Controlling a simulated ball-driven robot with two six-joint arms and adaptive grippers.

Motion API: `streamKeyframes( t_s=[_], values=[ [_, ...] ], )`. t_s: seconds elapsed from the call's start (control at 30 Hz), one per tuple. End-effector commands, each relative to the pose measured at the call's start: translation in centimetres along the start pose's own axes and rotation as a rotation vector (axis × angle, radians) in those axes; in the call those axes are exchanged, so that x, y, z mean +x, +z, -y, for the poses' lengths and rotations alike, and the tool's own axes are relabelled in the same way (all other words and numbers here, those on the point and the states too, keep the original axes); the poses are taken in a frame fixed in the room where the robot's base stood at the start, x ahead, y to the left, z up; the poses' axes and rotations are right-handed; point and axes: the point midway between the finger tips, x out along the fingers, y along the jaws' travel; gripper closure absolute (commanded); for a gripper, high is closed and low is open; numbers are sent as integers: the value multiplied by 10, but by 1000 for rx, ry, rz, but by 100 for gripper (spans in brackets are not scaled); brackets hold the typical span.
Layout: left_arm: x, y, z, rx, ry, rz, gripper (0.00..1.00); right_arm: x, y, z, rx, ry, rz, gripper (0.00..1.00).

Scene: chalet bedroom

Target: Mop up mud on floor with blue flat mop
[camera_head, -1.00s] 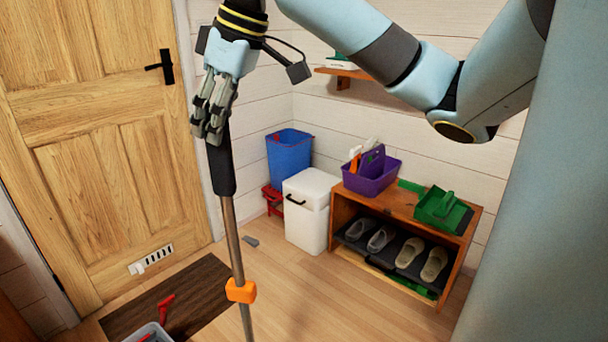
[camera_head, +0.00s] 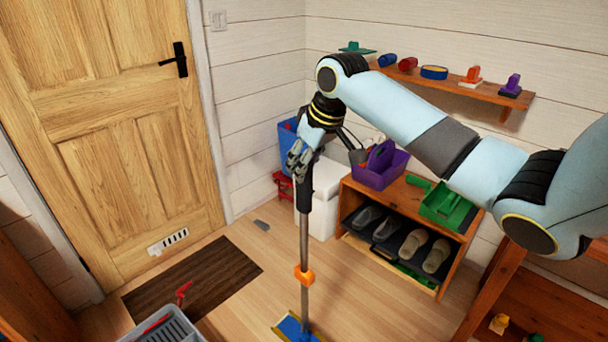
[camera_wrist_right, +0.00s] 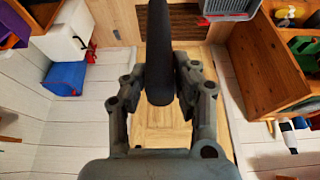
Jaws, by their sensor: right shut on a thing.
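The blue flat mop stands nearly upright, with a black grip, a metal pole and an orange collar (camera_head: 304,276). Its blue flat head (camera_head: 297,329) is on or close to the floor at the bottom edge of the head view, partly cut off. My right gripper (camera_head: 302,176) is shut on the mop's black grip near its top. In the right wrist view the black grip (camera_wrist_right: 160,60) runs between the fingers. I see no clear mud patch on the floor. My left gripper is not in view.
A dark doormat (camera_head: 195,285) lies before the wooden door (camera_head: 120,120). A grey crate (camera_head: 170,328) stands at the bottom. A shoe bench (camera_head: 440,262), a white bin (camera_head: 325,195) and a blue bucket (camera_head: 287,138) line the wall.

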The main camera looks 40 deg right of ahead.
Motion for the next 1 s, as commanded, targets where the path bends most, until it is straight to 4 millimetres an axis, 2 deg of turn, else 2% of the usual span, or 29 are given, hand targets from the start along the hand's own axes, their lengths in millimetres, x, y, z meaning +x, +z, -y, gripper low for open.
streamKeyframes(
  t_s=[0.03, 0.1, 0.33, 0.47, 0.8, 1.0],
  values=[
    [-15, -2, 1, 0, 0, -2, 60, 4, 3, 3, 9, -1, 4, 100],
    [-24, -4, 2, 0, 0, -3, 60, 17, 10, 6, 14, 2, 3, 100],
    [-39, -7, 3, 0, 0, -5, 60, 47, 32, 16, 12, 4, -2, 100],
    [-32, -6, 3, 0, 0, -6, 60, 58, 37, 17, 9, 5, -4, 100],
    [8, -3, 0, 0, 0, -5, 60, 89, 50, 17, 10, 5, -3, 100],
    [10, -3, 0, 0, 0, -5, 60, 89, 50, 17, 10, 4, -4, 100]
  ],
)
